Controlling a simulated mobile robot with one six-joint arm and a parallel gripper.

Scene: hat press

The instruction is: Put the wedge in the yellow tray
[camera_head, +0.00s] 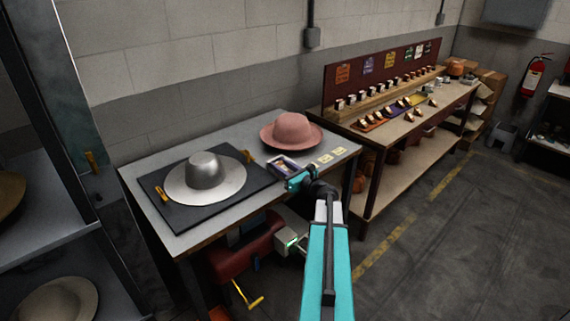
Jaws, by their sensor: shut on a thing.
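My gripper (293,182) is over the right front part of the near grey table, by a small dark-rimmed box (284,166). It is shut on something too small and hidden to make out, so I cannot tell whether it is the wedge. A yellow tray (419,99) lies on the long wooden bench to the right, beyond my arm. It sits in a row with an orange tray (370,125) and a purple one. Small pale and copper-coloured pieces stand in and around these trays; their shapes are too small to tell apart.
The grey table (222,140) holds a metal hat form (203,172) on a black board, a pink hat (291,131) and small cards. A gap separates the table from the wooden bench (390,152). A rack of hats stands at left.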

